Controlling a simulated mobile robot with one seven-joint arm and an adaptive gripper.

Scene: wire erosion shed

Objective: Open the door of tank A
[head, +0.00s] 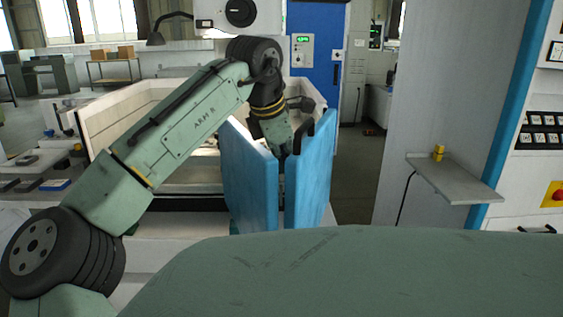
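A cream-walled tank (125,105) stands in the middle left of the head view, its inside visible. No label naming it tank A can be read. Two upright blue panels stand at its front right corner: a left panel (250,180) and a right panel (315,175), at an angle to each other with a narrow gap between. They look like door parts. My gripper (288,150) points down at the top of this gap. A dark curved piece beside it could be a handle or a finger. The fingertips are mostly hidden, so grip and contact cannot be told.
A grey shelf (455,178) with a small yellow item juts out at the right, beside a control panel (543,130). A blue cabinet (318,40) stands behind the tank. Open floor (352,185) shows right of the blue panels. A green surface fills the lower foreground.

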